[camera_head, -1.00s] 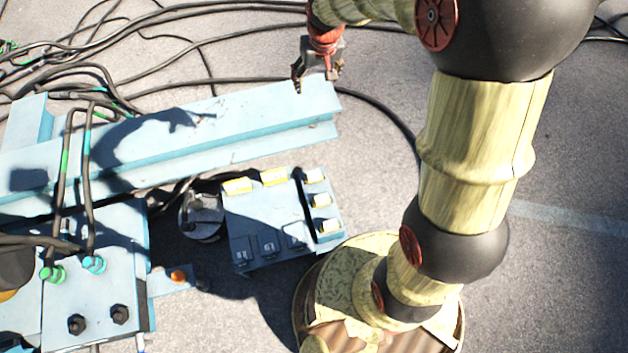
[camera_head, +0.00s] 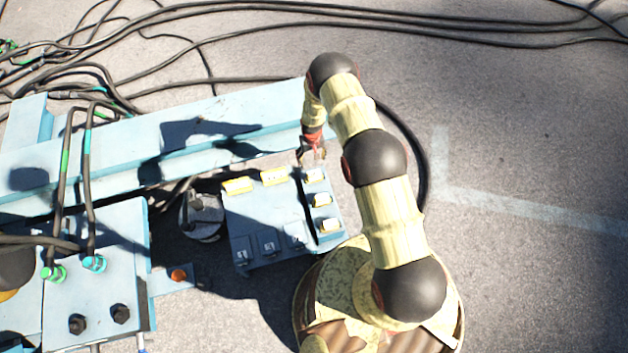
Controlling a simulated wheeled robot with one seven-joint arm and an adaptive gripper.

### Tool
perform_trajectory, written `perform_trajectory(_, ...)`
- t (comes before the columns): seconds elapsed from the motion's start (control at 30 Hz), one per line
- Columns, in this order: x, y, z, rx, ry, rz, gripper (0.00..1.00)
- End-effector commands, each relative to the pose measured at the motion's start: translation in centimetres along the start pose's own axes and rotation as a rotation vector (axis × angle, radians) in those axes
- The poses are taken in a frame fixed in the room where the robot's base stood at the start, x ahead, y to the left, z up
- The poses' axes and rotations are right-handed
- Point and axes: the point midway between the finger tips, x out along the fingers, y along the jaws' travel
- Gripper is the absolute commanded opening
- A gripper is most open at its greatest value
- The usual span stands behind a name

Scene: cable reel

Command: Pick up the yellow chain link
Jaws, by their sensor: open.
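I cannot make out a yellow chain link for certain in the head view. My gripper (camera_head: 313,156) points down at the far right corner of the light blue electrical box (camera_head: 262,215), close to the white-and-yellow piece (camera_head: 314,175) there. Its jaws look small but open and empty. I cannot tell whether they touch the box. More yellow-and-white pieces (camera_head: 237,186) sit along the box's top and right edges.
A long light blue beam (camera_head: 220,125) runs just behind the box. Black cables (camera_head: 150,75) lie across the ground at the back left. A blue unit (camera_head: 100,275) with connectors stands front left. The pavement (camera_head: 530,130) on the right is mostly clear.

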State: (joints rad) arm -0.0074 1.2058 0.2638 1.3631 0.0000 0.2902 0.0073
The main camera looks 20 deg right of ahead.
Motion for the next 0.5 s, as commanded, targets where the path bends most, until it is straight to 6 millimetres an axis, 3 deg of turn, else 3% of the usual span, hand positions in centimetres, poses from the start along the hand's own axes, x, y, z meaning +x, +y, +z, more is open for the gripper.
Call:
perform_trajectory(0.03,1.7,0.0,0.7,0.000,-0.008,0.000,0.70)
perform_trajectory(0.1,3.2,0.0,1.4,0.000,-0.014,0.000,0.70)
perform_trajectory(0.5,7.4,0.1,2.0,0.000,-0.019,0.000,0.70)
